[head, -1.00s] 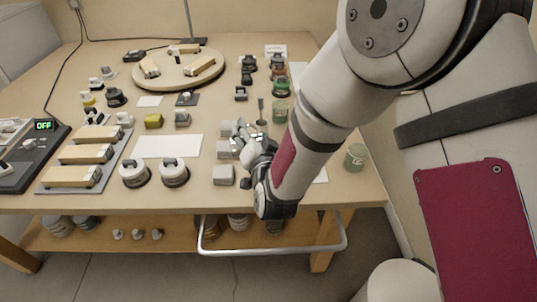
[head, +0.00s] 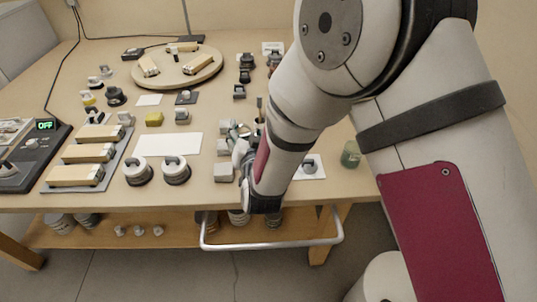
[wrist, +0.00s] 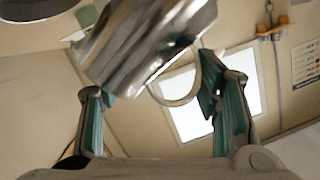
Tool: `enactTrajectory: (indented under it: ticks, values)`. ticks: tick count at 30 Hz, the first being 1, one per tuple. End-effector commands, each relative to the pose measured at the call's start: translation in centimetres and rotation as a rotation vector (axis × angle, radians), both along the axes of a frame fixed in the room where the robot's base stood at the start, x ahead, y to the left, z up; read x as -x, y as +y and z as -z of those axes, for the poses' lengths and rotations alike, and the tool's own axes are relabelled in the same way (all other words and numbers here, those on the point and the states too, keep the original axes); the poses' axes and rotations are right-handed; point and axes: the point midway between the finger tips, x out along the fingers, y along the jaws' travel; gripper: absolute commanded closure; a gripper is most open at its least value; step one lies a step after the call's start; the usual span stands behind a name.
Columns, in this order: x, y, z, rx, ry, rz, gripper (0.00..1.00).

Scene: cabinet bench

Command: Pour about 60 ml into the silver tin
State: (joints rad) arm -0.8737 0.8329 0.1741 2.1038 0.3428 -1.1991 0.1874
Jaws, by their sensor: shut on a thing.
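My gripper (head: 242,146) is over the right part of the bench, mostly hidden behind my forearm. In the wrist view its two fingers (wrist: 155,90) stand either side of a shiny metal jug (wrist: 150,38) with a loop handle, and they are shut on it. The jug is tilted and cut off by the top edge; its contents are hidden. A small grey item (head: 309,167) sits on a white card to the right of my forearm. I cannot tell whether it is the silver tin, and I cannot pick out the tin elsewhere.
Pale grey blocks (head: 223,172) stand just left of my gripper. Two round dark-and-white pots (head: 176,171) and a blank white card (head: 168,145) lie further left. A green jar (head: 350,155) is near the right edge. A rail (head: 270,246) runs below the bench front.

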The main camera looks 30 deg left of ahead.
Motion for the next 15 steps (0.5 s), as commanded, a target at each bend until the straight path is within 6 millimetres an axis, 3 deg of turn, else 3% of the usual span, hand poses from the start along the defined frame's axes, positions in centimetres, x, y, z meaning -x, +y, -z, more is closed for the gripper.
enactTrajectory:
  ticks: [15]
  values:
    - [0.56, 0.70, -0.94, 0.114, -0.070, 0.002, 0.90]
